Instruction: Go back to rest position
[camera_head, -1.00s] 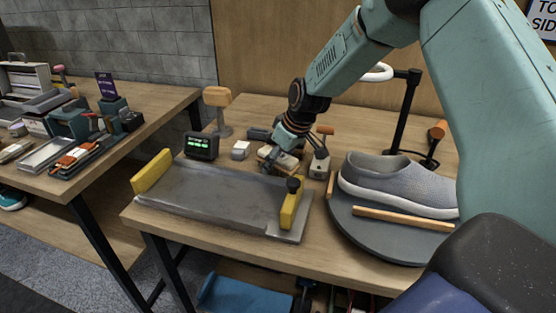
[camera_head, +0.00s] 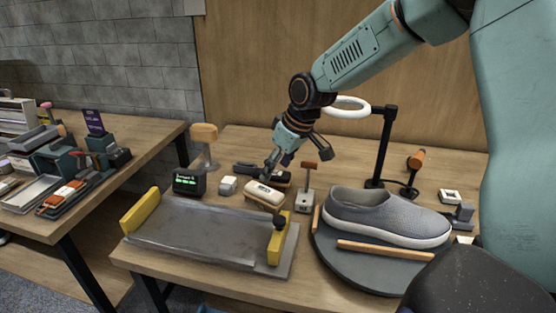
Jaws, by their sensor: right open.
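My right gripper (camera_head: 293,158) is open above the back middle of the workbench. Its fingers are spread and nothing shows between them. A cream-topped brush (camera_head: 264,194) lies on the bench just below and in front of it, apart from the fingers as far as I can tell. A grey sneaker (camera_head: 385,215) with a white sole rests on a round dark turntable (camera_head: 345,262) to the right, clear of the gripper. My left gripper is out of view.
A metal tray (camera_head: 190,234) with yellow end clamps fills the bench's front left. A small display (camera_head: 188,183), a white block (camera_head: 227,185) and a wooden-handled tool (camera_head: 306,190) stand behind it. A black stand (camera_head: 387,140) carries a white ring lamp (camera_head: 347,108). A second table stands left.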

